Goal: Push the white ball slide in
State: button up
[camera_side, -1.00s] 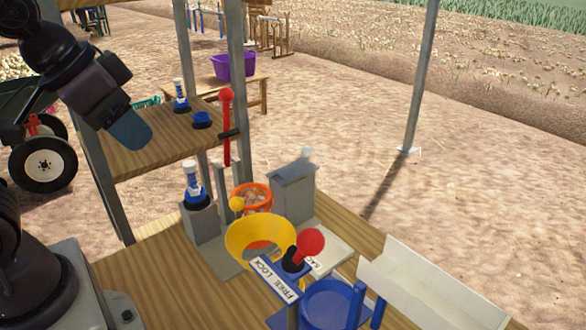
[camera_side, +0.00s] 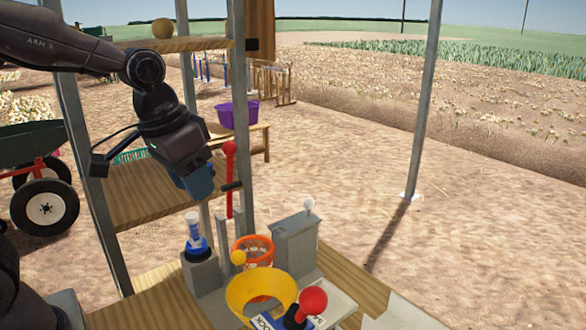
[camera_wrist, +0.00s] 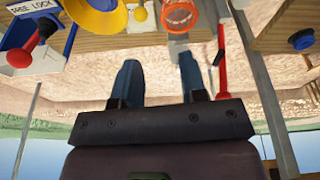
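The small white ball (camera_side: 308,203) sits on a short stem at the top of a grey box (camera_side: 296,240), right of the orange basket (camera_side: 253,250) in the side view. I cannot make out the white ball in the wrist view. My gripper (camera_side: 199,184) points down in front of the wooden shelf, left of the grey box and higher than it, apart from the ball. In the wrist view my gripper (camera_wrist: 158,82) is open, with two blue fingers spread and nothing between them.
A red-topped lever (camera_side: 230,175) stands on the post just right of my gripper. A yellow funnel (camera_side: 260,292), a blue-and-white bottle (camera_side: 194,235) and a red ball-knob lever (camera_side: 313,301) crowd the wooden bench. A tall grey post (camera_side: 425,110) stands at right.

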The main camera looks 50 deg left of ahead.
jog(key=w+a+f+n, duration=0.1)
jog(key=w+f+n, duration=0.15)
jog(key=w, duration=0.65)
jog(key=w+a+f+n, duration=0.2)
jog(key=w+f, duration=0.2)
jog(key=w, duration=0.4)
jog(key=n+t, duration=0.2)
send_near(308, 199)
jog(key=shift+y, duration=0.4)
jog(key=x, duration=1.1)
jog(key=shift+d+f, duration=0.15)
jog(key=shift+d, duration=0.15)
jog(key=c, duration=0.7)
jog(key=shift+s, duration=2.65)
jog(key=o, duration=1)
jog(key=shift+o, duration=0.2)
